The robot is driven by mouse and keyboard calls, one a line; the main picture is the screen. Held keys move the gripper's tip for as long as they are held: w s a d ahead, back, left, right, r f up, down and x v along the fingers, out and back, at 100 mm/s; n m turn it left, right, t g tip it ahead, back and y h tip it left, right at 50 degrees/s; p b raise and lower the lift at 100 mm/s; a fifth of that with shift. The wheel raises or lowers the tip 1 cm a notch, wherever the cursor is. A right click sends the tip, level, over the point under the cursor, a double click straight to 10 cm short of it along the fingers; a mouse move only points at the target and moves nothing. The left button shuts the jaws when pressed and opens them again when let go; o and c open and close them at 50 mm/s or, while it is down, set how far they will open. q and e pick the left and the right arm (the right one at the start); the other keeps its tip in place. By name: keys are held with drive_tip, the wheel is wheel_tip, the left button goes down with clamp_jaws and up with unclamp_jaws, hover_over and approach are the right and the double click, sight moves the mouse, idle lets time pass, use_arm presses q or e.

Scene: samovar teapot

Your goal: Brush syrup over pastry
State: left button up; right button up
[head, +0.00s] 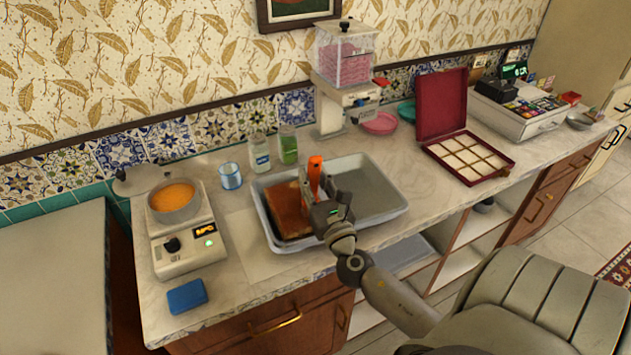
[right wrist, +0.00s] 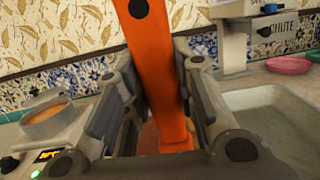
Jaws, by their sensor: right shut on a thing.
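My right gripper (head: 329,208) is shut on the orange handle of a brush (head: 315,174), over the left part of a grey metal tray (head: 375,168). The brush handle (right wrist: 158,70) stands upright between the fingers (right wrist: 165,125) in the right wrist view; its bristle end is hidden. A brown slab of pastry (head: 287,210) lies in the tray's left half, partly behind my gripper. I cannot tell whether the brush touches it. A pot of orange syrup (head: 174,205) stands on a scale-like burner (head: 188,245) at the left. My left gripper is not in view.
A blue glass (head: 231,176) and two jars (head: 260,152) stand behind the tray. A blue sponge (head: 187,296) lies at the counter's front left. An open red box (head: 467,158) and a dispenser (head: 345,70) stand to the right and behind. The tray's right half is empty.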

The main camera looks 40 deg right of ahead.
drive_tip(key=shift+w+f+b+x, duration=0.25)
drive_tip(key=shift+f+b+x, duration=0.75)
drive_tip(key=shift+x, duration=5.75)
drive_tip(key=shift+r+p+v, duration=0.25)
drive_tip(key=shift+p+v, duration=0.05)
drive_tip(key=shift+v, duration=1.75)
drive_tip(key=shift+r+p+v, duration=0.25)
drive_tip(key=shift+p+v, duration=0.1)
drive_tip(key=shift+v, duration=1.65)
drive_tip(key=shift+r+p+v, duration=0.25)
drive_tip(key=shift+p+v, duration=0.05)
drive_tip(key=shift+v, duration=1.75)
drive_tip(key=shift+s+a+r, duration=0.1)
drive_tip(key=shift+s+a, duration=0.15)
drive_tip(key=shift+s, duration=0.75)
drive_tip(key=shift+r+v, duration=0.2)
drive_tip(key=shift+v, duration=0.95)
drive_tip(key=shift+s+a, duration=0.2)
drive_tip(key=shift+s, duration=0.4)
drive_tip(key=shift+d+x, duration=0.2)
drive_tip(key=shift+x, duration=1.05)
drive_tip(key=w+d+b, duration=0.1)
drive_tip(key=w+d, duration=0.4)
drive_tip(key=w, duration=0.5)
drive_tip(key=shift+d+f, duration=0.2)
drive_tip(key=shift+d, duration=0.2)
